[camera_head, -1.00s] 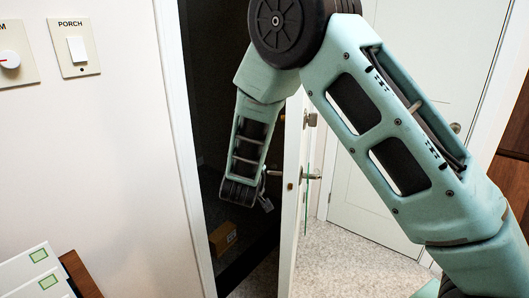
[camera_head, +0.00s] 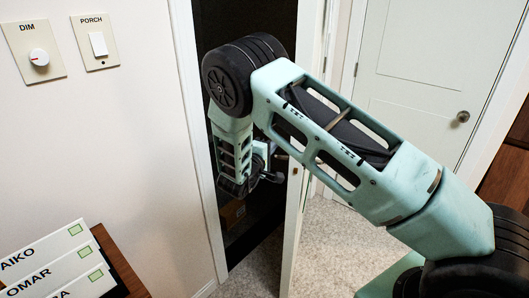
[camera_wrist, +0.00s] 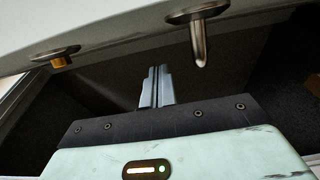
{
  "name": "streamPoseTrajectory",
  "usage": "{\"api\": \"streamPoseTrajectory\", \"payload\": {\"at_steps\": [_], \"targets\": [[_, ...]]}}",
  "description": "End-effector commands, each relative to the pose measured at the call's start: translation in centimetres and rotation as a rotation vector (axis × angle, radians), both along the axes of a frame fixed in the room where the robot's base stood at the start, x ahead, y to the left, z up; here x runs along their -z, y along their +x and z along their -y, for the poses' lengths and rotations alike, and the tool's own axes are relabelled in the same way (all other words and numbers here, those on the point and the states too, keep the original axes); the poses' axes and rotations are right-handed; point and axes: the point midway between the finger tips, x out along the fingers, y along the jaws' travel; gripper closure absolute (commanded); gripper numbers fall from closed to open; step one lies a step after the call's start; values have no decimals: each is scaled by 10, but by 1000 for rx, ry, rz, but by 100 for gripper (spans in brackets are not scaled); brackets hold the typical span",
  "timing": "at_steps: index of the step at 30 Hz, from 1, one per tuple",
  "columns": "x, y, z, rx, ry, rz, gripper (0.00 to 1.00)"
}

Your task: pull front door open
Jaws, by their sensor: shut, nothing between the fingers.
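The white front door (camera_head: 297,220) stands ajar, with a dark gap between its edge and the left jamb. My arm reaches across the front of the door into this gap. My gripper (camera_head: 279,177) is small and partly hidden beside the door edge in the head view. In the wrist view my gripper (camera_wrist: 156,88) is shut and empty, in front of a dark space. A metal lever handle (camera_wrist: 200,35) hangs from the white door panel (camera_wrist: 120,22), right of and above the fingertips, apart from them. A brass-coloured lock fitting (camera_wrist: 62,61) is at the left.
The white jamb (camera_head: 199,150) borders the gap on the left. A dimmer plate (camera_head: 34,52) and a porch switch (camera_head: 95,42) are on the wall. Labelled cards (camera_head: 50,255) stand at the lower left. Another white door (camera_head: 430,60) is at the right. A box (camera_head: 232,213) lies beyond the gap.

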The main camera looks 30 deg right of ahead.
Motion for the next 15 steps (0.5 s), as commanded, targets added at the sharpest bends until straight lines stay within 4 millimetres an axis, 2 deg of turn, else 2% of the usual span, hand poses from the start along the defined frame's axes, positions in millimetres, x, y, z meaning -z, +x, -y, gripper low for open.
{"api": "streamPoseTrajectory", "payload": {"at_steps": [1, 6, 15], "targets": [[-1, 3, 9, 2, 0, -2, 100], [-2, -17, 25, 0, -1, -3, 100], [0, -26, 33, -2, -1, -1, 100]]}}
